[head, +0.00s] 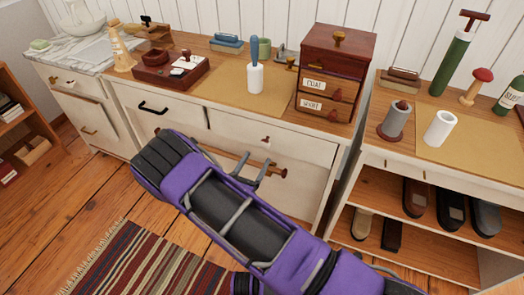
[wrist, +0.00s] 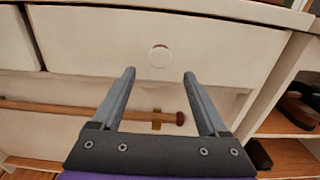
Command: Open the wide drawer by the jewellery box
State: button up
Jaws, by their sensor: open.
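The wooden jewellery box (head: 337,62), with small labelled drawers, stands on the right end of the cream dresser's top. Below it is an upper drawer (head: 290,146) with a small round knob (wrist: 160,56). Under that is the wide lower drawer (head: 299,190), which looks shut; a long wooden bar handle (head: 277,171) crosses its front. The bar also shows in the wrist view (wrist: 70,109), with a rounded right end and a bracket. My gripper (head: 253,169) is open and empty in front of the dresser. In the wrist view, the bar's right end shows between its fingers (wrist: 160,75); contact cannot be told.
An upper left drawer has a black handle (head: 153,107). An open shoe shelf (head: 430,185) stands close on the right. A striped rug (head: 140,265) lies on the floor.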

aim_at(264, 147)
jog(key=x, duration=0.6)
jog(key=shift+s, duration=0.1)
grip_shut()
dwell(1.2)
